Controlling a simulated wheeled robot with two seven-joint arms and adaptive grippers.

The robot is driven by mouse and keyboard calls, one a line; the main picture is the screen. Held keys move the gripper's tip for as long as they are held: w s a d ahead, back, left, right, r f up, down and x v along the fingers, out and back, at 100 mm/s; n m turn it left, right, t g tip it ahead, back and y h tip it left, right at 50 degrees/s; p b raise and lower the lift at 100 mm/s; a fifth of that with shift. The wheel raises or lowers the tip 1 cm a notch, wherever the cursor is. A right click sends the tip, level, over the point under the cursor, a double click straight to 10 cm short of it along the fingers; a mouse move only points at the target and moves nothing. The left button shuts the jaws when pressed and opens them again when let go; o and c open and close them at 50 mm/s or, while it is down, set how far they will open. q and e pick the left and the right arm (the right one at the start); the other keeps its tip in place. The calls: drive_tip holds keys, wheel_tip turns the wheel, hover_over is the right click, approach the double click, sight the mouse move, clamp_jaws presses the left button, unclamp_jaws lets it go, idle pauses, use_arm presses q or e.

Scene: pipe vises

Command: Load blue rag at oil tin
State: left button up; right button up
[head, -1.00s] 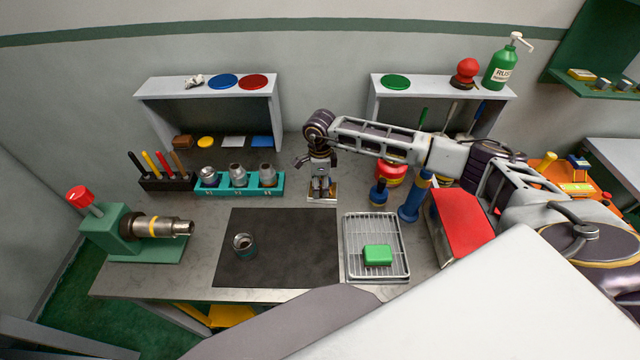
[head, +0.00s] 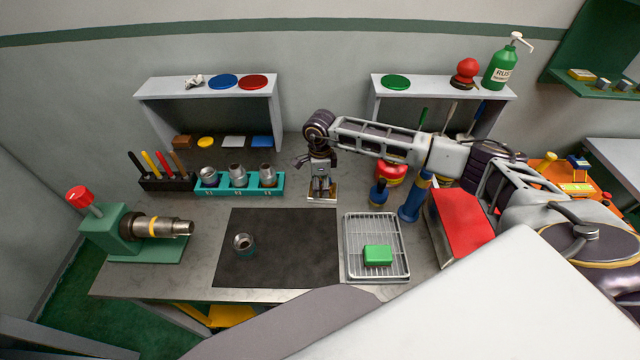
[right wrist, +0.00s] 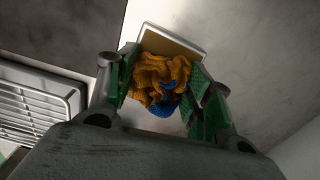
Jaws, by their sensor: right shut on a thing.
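My right gripper (head: 322,190) is low over a small square tray (head: 329,198) at the middle back of the bench. In the right wrist view its fingers (right wrist: 168,100) are closed in on crumpled cloth. A blue rag (right wrist: 166,110) shows between the fingertips, with orange-brown cloth (right wrist: 165,72) against it and over the tray (right wrist: 185,44). The fingers hide part of the blue rag. A red tin with a yellow band (head: 391,173) stands right of the gripper, partly behind my arm; no label is readable, so I cannot tell if it is the oil tin. My left gripper is not seen.
A dark mat (head: 285,262) holds a metal fitting (head: 243,243). A wire rack (head: 352,258) with a green block (head: 378,254) lies right of it. A green vise (head: 110,225) is at left.

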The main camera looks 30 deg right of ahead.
drive_tip(key=shift+r+p, duration=1.65)
drive_tip(key=shift+r, duration=1.8)
drive_tip(key=shift+n, duration=0.3)
